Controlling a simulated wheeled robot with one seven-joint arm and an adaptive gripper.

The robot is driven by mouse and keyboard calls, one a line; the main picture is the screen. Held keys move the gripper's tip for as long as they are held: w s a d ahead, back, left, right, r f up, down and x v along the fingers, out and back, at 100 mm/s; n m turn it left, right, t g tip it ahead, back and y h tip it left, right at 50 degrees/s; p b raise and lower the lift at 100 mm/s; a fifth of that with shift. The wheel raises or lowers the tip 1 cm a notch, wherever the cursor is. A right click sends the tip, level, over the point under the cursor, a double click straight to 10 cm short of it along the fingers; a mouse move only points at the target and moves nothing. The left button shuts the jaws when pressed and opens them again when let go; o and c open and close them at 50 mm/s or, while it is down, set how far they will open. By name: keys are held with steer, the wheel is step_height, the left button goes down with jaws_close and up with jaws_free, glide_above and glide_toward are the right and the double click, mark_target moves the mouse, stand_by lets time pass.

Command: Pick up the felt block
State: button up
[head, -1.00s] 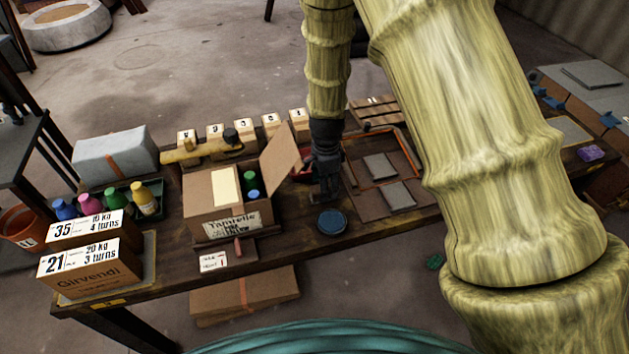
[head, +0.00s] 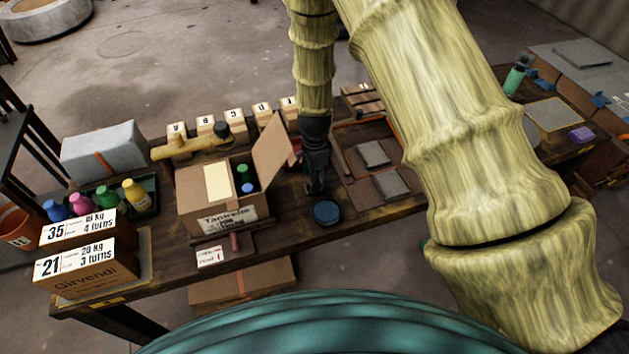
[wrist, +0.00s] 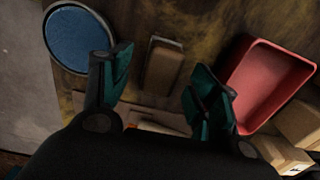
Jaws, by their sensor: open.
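A small tan block with a dark edge, which looks like the felt block (wrist: 163,65), lies on the dark worktable in the wrist view. It appears between and just beyond the fingertips of my gripper (wrist: 160,86), with a gap on each side. The fingers are spread and hold nothing. In the head view my gripper (head: 315,187) points down over the table, behind the round blue-topped dish (head: 326,211). I cannot make out the block there; my gripper seems to hide it.
The round dish (wrist: 78,48) is left of the block in the wrist view, and a red tray (wrist: 268,82) is right. An open carton (head: 188,197) stands left of my gripper in the head view. A framed tray with grey pads (head: 374,153) is to the right.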

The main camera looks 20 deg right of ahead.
steer(key=shift+w+f+p, duration=0.1)
steer(key=shift+f+p, duration=0.25)
steer(key=shift+f, duration=1.1)
steer(key=shift+c, duration=0.4)
steer(key=c, duration=1.1)
